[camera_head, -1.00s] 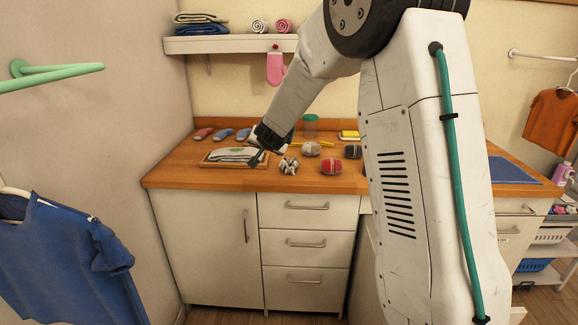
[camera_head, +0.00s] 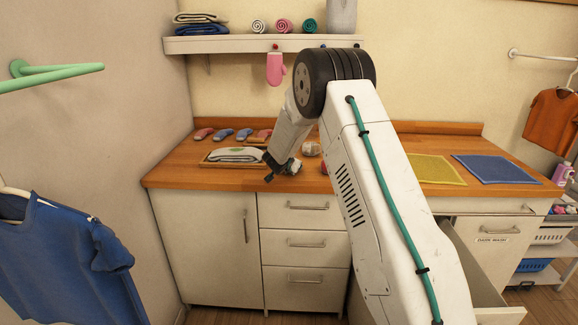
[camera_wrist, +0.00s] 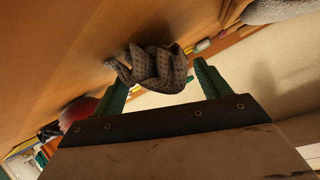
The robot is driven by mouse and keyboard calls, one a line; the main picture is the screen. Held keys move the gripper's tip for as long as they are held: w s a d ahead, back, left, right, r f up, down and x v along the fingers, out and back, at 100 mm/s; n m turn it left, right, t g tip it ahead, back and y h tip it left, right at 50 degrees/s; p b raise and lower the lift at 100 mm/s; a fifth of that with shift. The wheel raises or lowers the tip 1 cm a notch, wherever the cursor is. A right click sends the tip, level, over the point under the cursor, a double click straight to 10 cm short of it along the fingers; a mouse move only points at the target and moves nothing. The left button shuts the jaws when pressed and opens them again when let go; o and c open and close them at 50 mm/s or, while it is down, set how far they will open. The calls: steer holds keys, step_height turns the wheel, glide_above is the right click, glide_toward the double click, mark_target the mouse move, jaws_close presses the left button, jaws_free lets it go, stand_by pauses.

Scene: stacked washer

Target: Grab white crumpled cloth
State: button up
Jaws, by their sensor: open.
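The crumpled cloth (camera_wrist: 158,68) lies on the wooden counter. It looks grey-brown and dotted in the shaded wrist view. My gripper (camera_wrist: 162,82) is open, with one green finger on each side of the cloth's near part. I cannot tell whether either finger touches it. In the head view my gripper (camera_head: 282,172) is low over the counter's front part, and the cloth is mostly hidden by it.
A wooden tray with a folded towel (camera_head: 235,155) lies just left of my gripper. A rolled bundle (camera_head: 312,149) sits behind it. A red bundle (camera_wrist: 76,112) is close by. Yellow (camera_head: 437,169) and blue (camera_head: 497,168) mats lie right. A drawer (camera_head: 472,250) stands open.

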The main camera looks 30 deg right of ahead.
steer(key=shift+w+d+f, duration=0.15)
steer(key=shift+w+d, duration=0.15)
steer(key=c, duration=0.7)
